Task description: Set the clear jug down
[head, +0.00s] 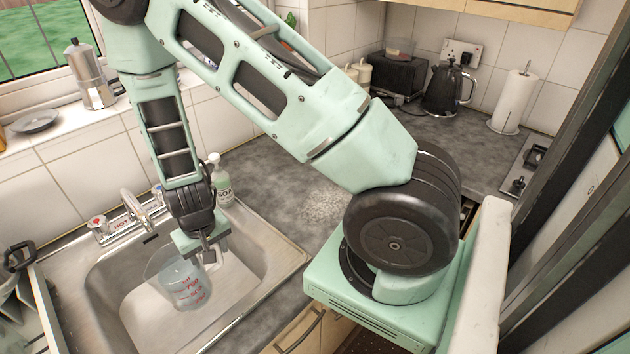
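The clear jug (177,283) with red measuring marks is in the head view, inside or just over the steel sink basin (120,309). It looks roughly upright. My gripper (208,257) points down at the jug's upper right side and appears shut on it there. The arm and the small size of the fingers hide part of the grip. I cannot tell whether the jug's base touches the basin floor.
A tap (133,205) stands behind the basin, with a soap bottle (222,182) at its back right. The grey worktop (285,190) to the right of the sink is clear. A dish rack (22,285) stands at the left. A kettle (446,90) and paper roll (511,103) are far back.

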